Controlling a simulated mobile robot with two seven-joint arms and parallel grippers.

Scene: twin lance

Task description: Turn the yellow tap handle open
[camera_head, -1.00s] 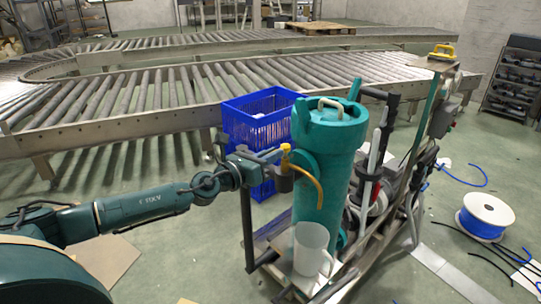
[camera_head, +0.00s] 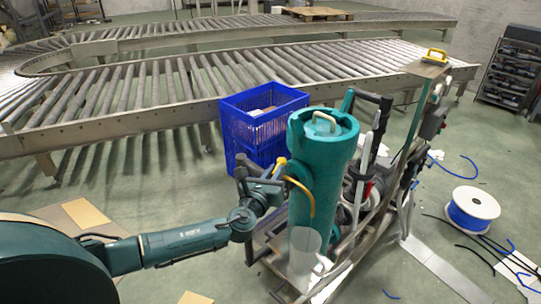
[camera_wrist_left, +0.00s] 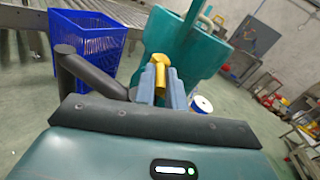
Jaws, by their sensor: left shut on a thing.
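The yellow tap handle (camera_head: 281,162) is on the near side of the tall teal cylinder (camera_head: 322,150). A curved yellow spout (camera_head: 305,192) hangs beside it. In the left wrist view the yellow handle (camera_wrist_left: 160,73) stands between the blue-grey fingers of my left gripper (camera_wrist_left: 161,88), which is shut on it. In the head view my left gripper (camera_head: 273,175) is partly hidden by its own wrist. A clear jug (camera_head: 305,255) stands below the spout at the cylinder's foot. My right gripper is not in view.
The cylinder stands on a cart with a dark frame (camera_head: 262,240). Blue crates (camera_head: 255,125) stand close behind my gripper, also in the left wrist view (camera_wrist_left: 88,42). A roller conveyor (camera_head: 130,95) runs behind. A cable spool (camera_head: 472,208) lies at right. The left floor is mostly clear.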

